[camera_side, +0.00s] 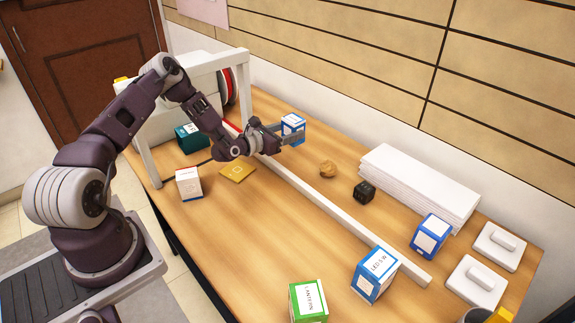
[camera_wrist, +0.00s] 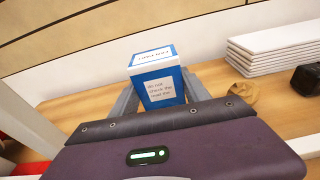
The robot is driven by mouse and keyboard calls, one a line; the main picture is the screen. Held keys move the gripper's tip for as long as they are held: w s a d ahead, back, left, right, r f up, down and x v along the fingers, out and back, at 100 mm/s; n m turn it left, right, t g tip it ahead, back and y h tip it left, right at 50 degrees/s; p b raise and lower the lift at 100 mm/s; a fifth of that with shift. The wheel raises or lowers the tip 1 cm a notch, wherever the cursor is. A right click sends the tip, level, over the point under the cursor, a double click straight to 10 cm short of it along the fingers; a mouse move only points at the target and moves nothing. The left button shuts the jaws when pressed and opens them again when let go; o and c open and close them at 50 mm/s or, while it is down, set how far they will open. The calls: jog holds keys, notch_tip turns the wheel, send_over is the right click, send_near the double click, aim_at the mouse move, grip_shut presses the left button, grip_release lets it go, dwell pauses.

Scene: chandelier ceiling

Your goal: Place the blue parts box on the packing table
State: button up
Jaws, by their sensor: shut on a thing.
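My gripper (camera_side: 291,134) is shut on a blue and white parts box (camera_side: 292,122) near the back edge of the wooden table (camera_side: 230,250). In the wrist view the box (camera_wrist: 155,78) stands upright between the two grey fingers, its printed white labels facing the camera. I cannot tell whether its base touches the table.
The long white rail (camera_side: 340,216) crosses the table. A white stack (camera_side: 420,185), black cube (camera_side: 364,191) and tan lump (camera_side: 328,169) lie behind it. Teal (camera_side: 191,138), white (camera_side: 189,184) and green (camera_side: 308,301) boxes stand in front. A white frame (camera_side: 245,88) rises at left.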

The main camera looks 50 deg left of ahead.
notch_tip(320, 180, down, 6)
jog(key=shift+f, duration=0.1)
jog(key=o, duration=1.6)
jog(key=shift+f, duration=0.1)
jog(key=shift+c, duration=0.2)
